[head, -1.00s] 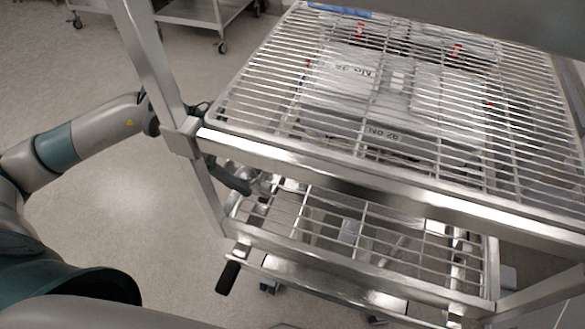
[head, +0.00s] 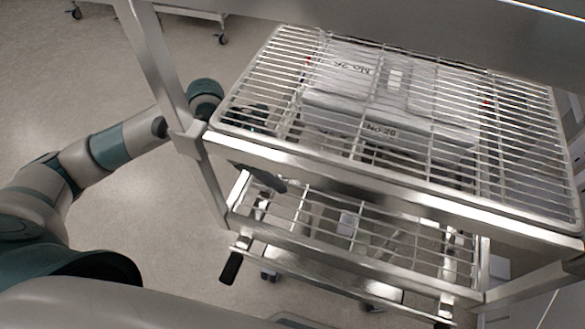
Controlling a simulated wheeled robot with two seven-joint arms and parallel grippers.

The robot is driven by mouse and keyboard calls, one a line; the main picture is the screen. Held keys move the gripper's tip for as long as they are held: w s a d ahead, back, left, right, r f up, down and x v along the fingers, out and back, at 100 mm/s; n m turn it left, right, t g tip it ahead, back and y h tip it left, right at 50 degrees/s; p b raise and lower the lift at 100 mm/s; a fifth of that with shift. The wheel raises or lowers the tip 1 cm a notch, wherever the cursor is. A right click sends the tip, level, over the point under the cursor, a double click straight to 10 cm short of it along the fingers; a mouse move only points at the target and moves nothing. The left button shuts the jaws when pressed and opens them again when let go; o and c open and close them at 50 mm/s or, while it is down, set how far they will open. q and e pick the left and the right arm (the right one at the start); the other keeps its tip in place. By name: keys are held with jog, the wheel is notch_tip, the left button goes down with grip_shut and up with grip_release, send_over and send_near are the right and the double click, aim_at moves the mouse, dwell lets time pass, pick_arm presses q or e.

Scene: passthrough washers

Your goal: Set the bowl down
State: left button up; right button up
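My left arm comes in from the left and reaches past the rack's left post. Its hand is under the upper wire shelf (head: 520,130), seen partly through the wires. A dark finger of my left gripper (head: 264,178) shows below the shelf's front rail; the rest of the gripper is hidden by rail and wires, so I cannot tell whether it is open or shut. I cannot make out a bowl for certain now. My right gripper is not in view.
Pale packages marked "No 26" (head: 345,80) show through the upper wires. The rack's left post (head: 160,75) stands close to my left arm. Floor (head: 130,195) is clear at left.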

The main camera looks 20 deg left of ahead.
aim_at(292, 170)
pick_arm(q)
jog(key=d, duration=0.1)
jog(key=d+p, duration=0.1)
jog(key=d, duration=0.1)
jog(key=shift+w+r+p, duration=0.25)
jog(key=shift+w+p, duration=0.05)
jog(key=shift+w, duration=0.05)
jog(key=shift+d+f+p, duration=0.15)
jog(key=shift+f+p, duration=0.15)
jog(key=shift+f, duration=0.6)
jog(key=shift+f, duration=0.2)
jog(key=o, duration=1.1)
jog(key=shift+r, duration=0.2)
